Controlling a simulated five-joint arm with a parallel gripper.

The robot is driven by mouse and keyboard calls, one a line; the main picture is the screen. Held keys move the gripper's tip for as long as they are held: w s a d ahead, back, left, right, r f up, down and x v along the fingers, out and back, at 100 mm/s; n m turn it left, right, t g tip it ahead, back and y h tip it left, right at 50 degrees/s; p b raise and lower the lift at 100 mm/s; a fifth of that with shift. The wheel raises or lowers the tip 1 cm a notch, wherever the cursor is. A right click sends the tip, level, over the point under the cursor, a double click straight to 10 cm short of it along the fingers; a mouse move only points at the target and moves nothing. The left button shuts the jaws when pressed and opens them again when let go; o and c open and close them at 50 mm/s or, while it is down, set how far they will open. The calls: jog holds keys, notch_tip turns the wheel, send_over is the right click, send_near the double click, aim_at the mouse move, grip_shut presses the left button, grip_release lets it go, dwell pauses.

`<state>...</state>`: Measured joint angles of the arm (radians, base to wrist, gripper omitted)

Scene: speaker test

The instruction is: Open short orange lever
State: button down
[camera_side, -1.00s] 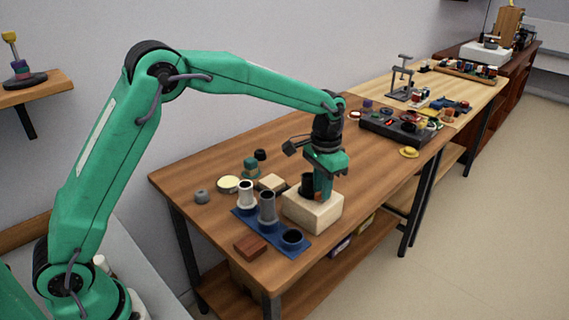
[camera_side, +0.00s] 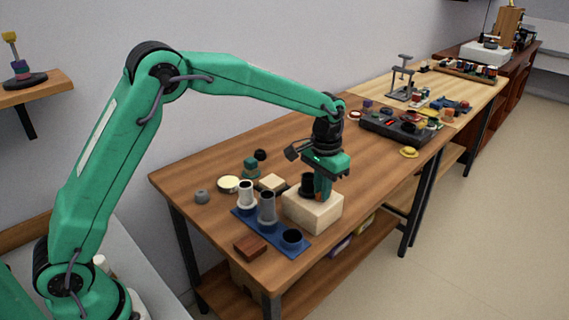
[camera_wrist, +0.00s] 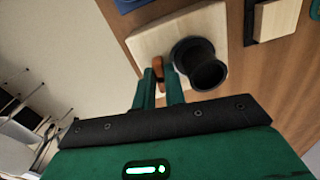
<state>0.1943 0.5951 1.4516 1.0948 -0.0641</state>
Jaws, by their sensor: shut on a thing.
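The short orange lever (camera_wrist: 158,66) stands on a pale block (camera_wrist: 140,38), beside a black cup-shaped part (camera_wrist: 203,70), in the wrist view. My gripper (camera_wrist: 160,75) has its two green fingers around the lever, shut on it. In the side view, my gripper (camera_side: 321,194) points down onto the top of the pale block (camera_side: 312,215), just right of the black part (camera_side: 307,184). The fingers hide most of the lever there.
A blue tray (camera_side: 268,240) with grey and dark cylinders lies left of the block. A small brown block (camera_side: 250,247) sits near the table's front edge. A dark box (camera_side: 390,128) stands farther back.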

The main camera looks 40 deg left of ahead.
jog(key=shift+n, duration=0.8)
jog(key=c, duration=1.7)
grip_release()
jog(key=shift+c, duration=0.2)
jog(key=shift+r, duration=0.1)
jog(key=shift+r, duration=3.85)
jog(key=shift+r, duration=0.1)
